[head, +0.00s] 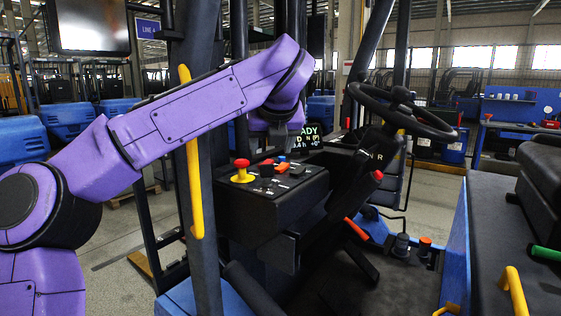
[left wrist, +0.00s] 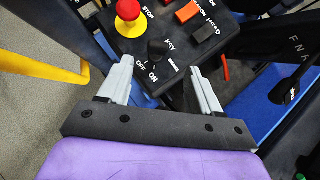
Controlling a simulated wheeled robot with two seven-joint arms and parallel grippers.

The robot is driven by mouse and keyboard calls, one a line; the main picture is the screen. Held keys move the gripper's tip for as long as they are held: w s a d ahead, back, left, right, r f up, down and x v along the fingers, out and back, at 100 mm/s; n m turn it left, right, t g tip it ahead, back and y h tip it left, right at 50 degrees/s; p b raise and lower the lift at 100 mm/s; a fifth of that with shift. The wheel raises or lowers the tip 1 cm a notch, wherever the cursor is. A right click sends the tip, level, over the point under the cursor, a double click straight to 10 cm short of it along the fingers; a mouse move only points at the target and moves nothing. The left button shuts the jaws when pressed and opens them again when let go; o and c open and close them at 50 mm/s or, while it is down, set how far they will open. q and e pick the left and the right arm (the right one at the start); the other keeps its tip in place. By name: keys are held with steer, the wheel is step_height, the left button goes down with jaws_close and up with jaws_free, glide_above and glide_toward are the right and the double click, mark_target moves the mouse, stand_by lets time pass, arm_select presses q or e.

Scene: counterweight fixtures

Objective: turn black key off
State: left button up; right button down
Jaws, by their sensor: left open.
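The black key (left wrist: 157,48) is on the dark control panel, beside the printed words KEY, OFF and ON. I cannot tell which mark it points to. In the head view the key (head: 266,171) is small and dark on top of the panel box (head: 262,205). My left gripper (left wrist: 160,68) is open and empty, its two pale fingers apart, with the key showing just beyond and between the fingertips. In the head view my purple left arm reaches over from the left, and its fingers cannot be made out. My right gripper is not in view.
A red stop button on a yellow base (left wrist: 129,15) stands beside the key. Red and orange switches (left wrist: 187,12) are on its other side. A yellow grab bar (head: 194,160) on a dark post and the steering wheel (head: 402,108) flank the panel.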

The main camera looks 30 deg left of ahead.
mark_target(267, 164)
arm_select(q)
steer(key=p+x, duration=0.1)
steer(key=x, duration=0.8)
steer(key=shift+w+a+f, duration=0.15)
steer(key=shift+w, duration=0.05)
steer(key=shift+a+f, duration=0.15)
steer(key=shift+f, duration=0.05)
steer(key=c, duration=1)
